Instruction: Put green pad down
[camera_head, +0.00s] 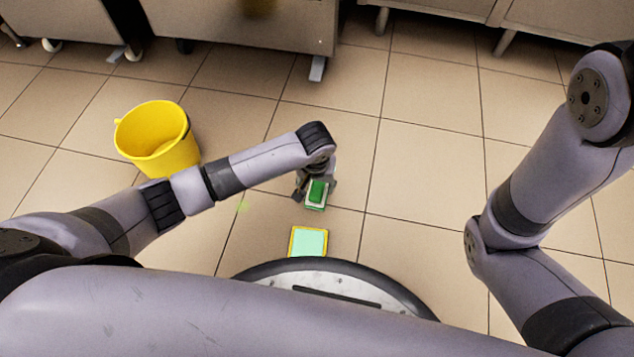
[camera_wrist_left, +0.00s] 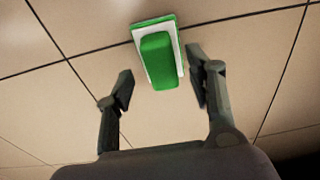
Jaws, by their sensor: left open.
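The green pad (camera_wrist_left: 160,62) has a green handle block on a white plate with a green underside. In the head view the green pad (camera_head: 316,191) is at my left gripper (camera_head: 316,190). In the left wrist view my left gripper (camera_wrist_left: 162,84) is open, with a finger on each side of the pad's near end and gaps visible beside it. The pad seems to lie on the tiled floor. A pale green square with a yellow border (camera_head: 308,242) lies on the floor nearer my base. My right gripper is out of view.
A yellow bucket (camera_head: 158,138) stands on the floor to the left of the left gripper. Steel freezer units (camera_head: 250,22) on legs and casters line the back. The tiled floor (camera_head: 425,150) between the arms is clear.

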